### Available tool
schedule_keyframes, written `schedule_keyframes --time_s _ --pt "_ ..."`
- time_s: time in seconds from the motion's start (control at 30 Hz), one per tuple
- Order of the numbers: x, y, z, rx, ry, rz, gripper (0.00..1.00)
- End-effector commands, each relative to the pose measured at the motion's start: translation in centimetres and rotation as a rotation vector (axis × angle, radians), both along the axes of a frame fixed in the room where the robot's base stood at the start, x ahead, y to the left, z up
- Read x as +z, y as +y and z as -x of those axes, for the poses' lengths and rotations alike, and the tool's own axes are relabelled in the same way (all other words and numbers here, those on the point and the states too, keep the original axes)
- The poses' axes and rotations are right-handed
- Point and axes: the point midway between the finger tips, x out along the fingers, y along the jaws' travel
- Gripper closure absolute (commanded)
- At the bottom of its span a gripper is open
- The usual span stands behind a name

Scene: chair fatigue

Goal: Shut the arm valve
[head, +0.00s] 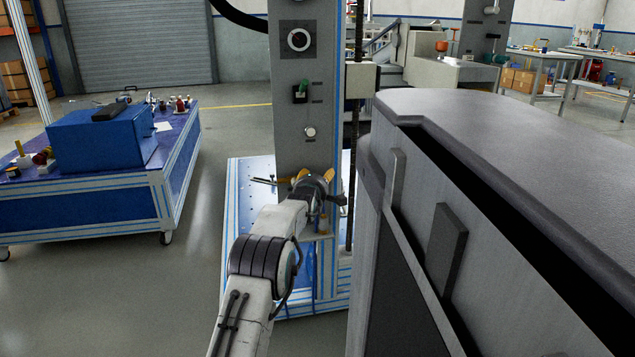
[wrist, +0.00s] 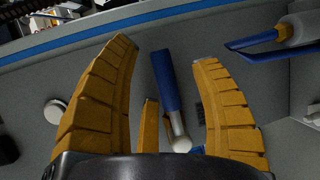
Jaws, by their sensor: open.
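My gripper (wrist: 165,52) is open, with its yellow ribbed fingers spread. In the wrist view a blue lever handle (wrist: 165,82) with a pale metal end (wrist: 181,143) lies between the fingers. It looks like the valve lever; I see gaps on both sides of it and cannot tell its depth. In the head view my gripper (head: 313,180) is at the lower front of the grey column (head: 305,90) and hides the lever there.
A pronged blue item with an orange and grey body (wrist: 285,32) is at the wrist view's upper right. A round white button (wrist: 55,111) is at left. A large grey machine body (head: 480,180) stands close on the right. A blue bench (head: 90,205) stands left, with clear floor between.

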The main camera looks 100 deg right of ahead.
Motion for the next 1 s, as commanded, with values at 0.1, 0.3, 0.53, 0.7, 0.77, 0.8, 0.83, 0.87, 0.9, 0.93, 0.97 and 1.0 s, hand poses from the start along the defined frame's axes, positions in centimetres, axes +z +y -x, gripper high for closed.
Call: schedule_keyframes --time_s 0.1,0.3,0.53,0.7,0.77,0.8,0.83,0.87,0.9,0.93,0.97,1.0 --pt "0.0 0.0 0.0 0.0 0.0 0.0 0.42" --pt "0.0 0.0 0.0 0.0 0.0 0.0 0.51" --pt "0.0 0.01 0.0 0.0 0.0 0.0 0.71" --pt "0.0 0.01 0.0 0.0 0.0 0.0 0.86" --pt "0.0 0.01 0.0 0.0 0.0 0.0 0.92" --pt "0.0 0.01 -0.01 0.0 0.0 0.0 0.95" --pt "0.0 0.01 -0.01 0.0 0.0 0.0 0.98" --pt "0.0 0.0 -0.02 0.0 0.0 0.0 1.0" --pt "0.01 0.0 -0.02 0.0 0.0 0.0 1.0" --pt "0.01 0.0 -0.02 0.0 0.0 0.0 1.0" --pt "0.01 0.0 -0.03 0.0 0.0 0.0 1.0" --pt "0.01 0.01 -0.03 0.0 0.0 0.0 1.0"
